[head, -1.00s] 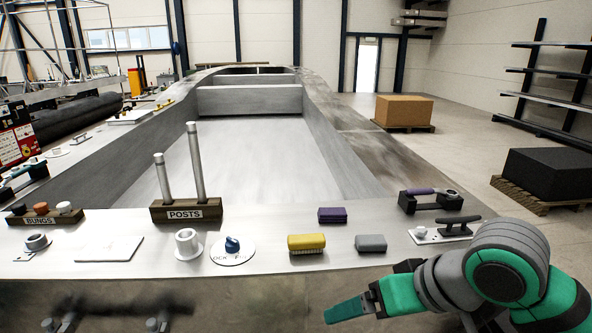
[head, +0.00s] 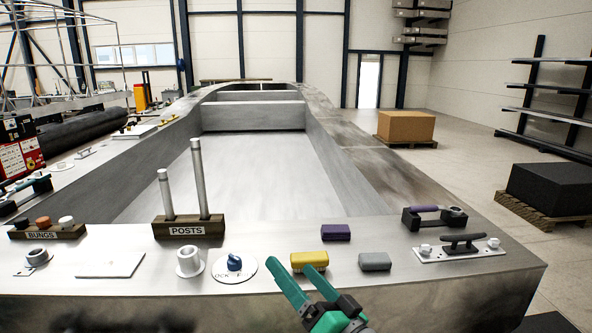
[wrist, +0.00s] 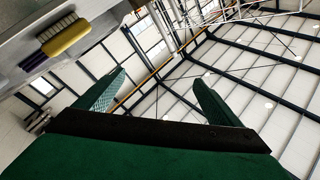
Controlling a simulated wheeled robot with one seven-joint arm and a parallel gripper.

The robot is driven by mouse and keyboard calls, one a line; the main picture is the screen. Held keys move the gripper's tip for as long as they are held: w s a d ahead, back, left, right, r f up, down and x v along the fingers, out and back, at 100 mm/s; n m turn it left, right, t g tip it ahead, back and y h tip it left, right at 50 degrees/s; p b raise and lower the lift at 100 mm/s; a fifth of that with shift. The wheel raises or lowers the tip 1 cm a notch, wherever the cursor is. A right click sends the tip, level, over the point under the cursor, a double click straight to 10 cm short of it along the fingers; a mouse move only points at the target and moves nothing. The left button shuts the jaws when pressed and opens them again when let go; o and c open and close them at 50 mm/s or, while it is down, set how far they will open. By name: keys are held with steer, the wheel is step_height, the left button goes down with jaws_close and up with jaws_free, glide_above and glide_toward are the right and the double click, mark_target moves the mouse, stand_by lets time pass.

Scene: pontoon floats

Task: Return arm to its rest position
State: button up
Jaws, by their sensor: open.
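My gripper (head: 300,277) is at the lower middle of the head view, in front of the near edge of the metal deck. Its two green fingers are apart and empty, pointing up and away. In the wrist view my gripper (wrist: 160,85) shows both fingers spread with nothing between them, against the hall's wall and roof. The yellow brush (head: 309,261) lies on the deck just beyond the fingertips. It also shows at the upper left of the wrist view (wrist: 66,36). Whether a finger touches the brush I cannot tell.
The deck's near strip holds a grey block (head: 375,262), a purple block (head: 336,232), a cleat (head: 463,244), a blue-knobbed disc (head: 235,266), a white socket (head: 189,261) and the POSTS block (head: 188,228) with two upright posts.

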steer(key=s+a+f+m+t+h, duration=0.1)
steer(key=s+f+m+h, duration=0.4)
steer(key=f, duration=0.8)
steer(key=s+a+f+m+t+h, duration=0.1)
steer(key=s+f+m+h, duration=0.45)
steer(key=f, duration=0.75)
steer(key=s+f+n+g, duration=0.1)
steer(key=s+f+n, duration=0.1)
steer(key=s, duration=0.7)
steer(key=s+d+f+n+g, duration=0.1)
steer(key=s+f+n, duration=0.2)
steer(key=s, duration=0.7)
steer(key=s+f+n, duration=0.3)
steer(key=s+n, duration=0.3)
steer(key=s, duration=0.4)
steer(key=shift+d+f+g+h, duration=0.2)
steer(key=shift+d+g+h, duration=0.15)
steer(key=shift+g+h, duration=0.1)
steer(key=shift+a, duration=0.1)
